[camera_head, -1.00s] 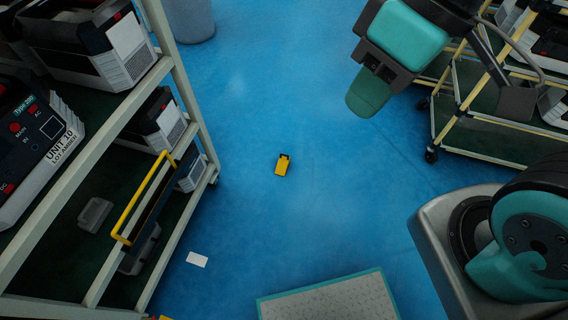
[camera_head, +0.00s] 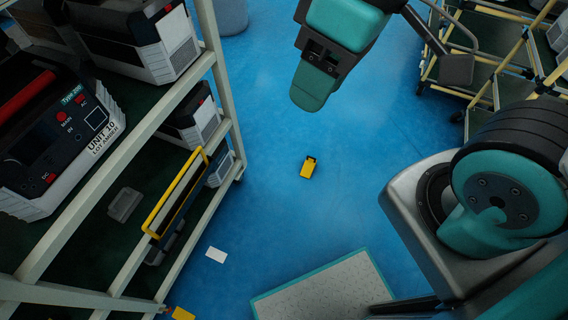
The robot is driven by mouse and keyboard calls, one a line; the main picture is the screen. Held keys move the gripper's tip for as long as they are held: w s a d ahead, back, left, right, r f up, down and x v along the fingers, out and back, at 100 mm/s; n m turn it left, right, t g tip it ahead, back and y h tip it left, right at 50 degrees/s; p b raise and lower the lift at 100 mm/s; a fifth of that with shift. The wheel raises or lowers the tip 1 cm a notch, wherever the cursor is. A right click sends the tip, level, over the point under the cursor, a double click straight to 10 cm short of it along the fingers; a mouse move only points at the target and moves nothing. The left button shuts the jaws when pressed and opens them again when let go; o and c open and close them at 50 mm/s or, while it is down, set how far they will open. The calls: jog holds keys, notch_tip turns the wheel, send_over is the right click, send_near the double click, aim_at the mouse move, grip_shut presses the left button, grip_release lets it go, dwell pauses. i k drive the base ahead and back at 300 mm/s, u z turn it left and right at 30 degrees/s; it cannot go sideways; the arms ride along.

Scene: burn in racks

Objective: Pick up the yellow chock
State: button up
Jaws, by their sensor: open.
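The small yellow chock (camera_head: 308,168) lies on the blue floor near the middle of the view, with a dark part at its far end. My gripper (camera_head: 311,88) is above the floor and farther up in the picture, with its teal finger pointing down. It is apart from the chock and holds nothing visible. The finger gap is hard to make out from this angle. A second yellow piece (camera_head: 182,314) shows at the bottom edge by the rack's foot, partly cut off.
A white card (camera_head: 216,254) and a grey mat (camera_head: 325,290) lie on the floor. Carts (camera_head: 480,110) stand at upper right. Floor around the chock is clear.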

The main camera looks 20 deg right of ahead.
aim_at(309, 165)
jog(key=u, duration=0.1)
jog(key=i, duration=1.15)
jog(key=z, duration=0.5)
